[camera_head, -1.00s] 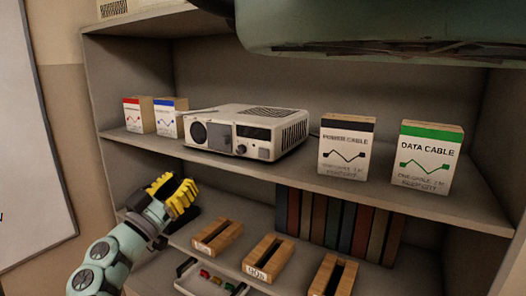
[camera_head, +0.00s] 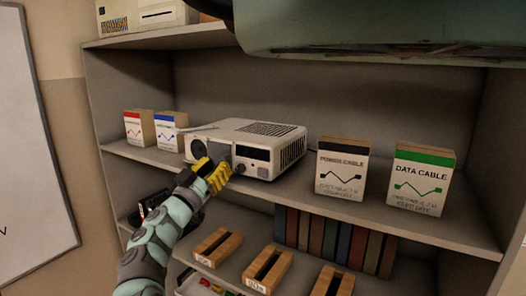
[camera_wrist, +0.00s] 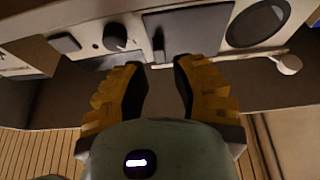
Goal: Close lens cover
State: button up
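A white projector (camera_head: 262,130) stands on the upper shelf. Its round dark lens (camera_head: 198,150) is uncovered at the left of its front. A flat grey sliding cover (camera_head: 220,151) sits beside the lens, to its right. In the wrist view the cover (camera_wrist: 187,32) lies between the lens (camera_wrist: 257,22) and a black knob (camera_wrist: 116,38); a thin rail with a small white round end (camera_wrist: 287,64) runs along the edge beside them. My gripper (camera_head: 218,172) has yellow fingers, at the projector's lower front near the cover. In the wrist view the fingers (camera_wrist: 159,62) are apart with nothing between them; contact is unclear.
Small boxes (camera_head: 170,131) stand left of the projector. A power cable box (camera_head: 341,170) and a data cable box (camera_head: 420,180) stand right. Slotted wooden blocks (camera_head: 267,268) and a row of books (camera_head: 335,234) are on the lower shelf. The shelf edge (camera_head: 300,200) lies under my gripper.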

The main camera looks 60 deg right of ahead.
aim_at(223, 158)
jog(key=shift+x, duration=1.6)
jog(key=shift+o, duration=0.5)
grip_shut()
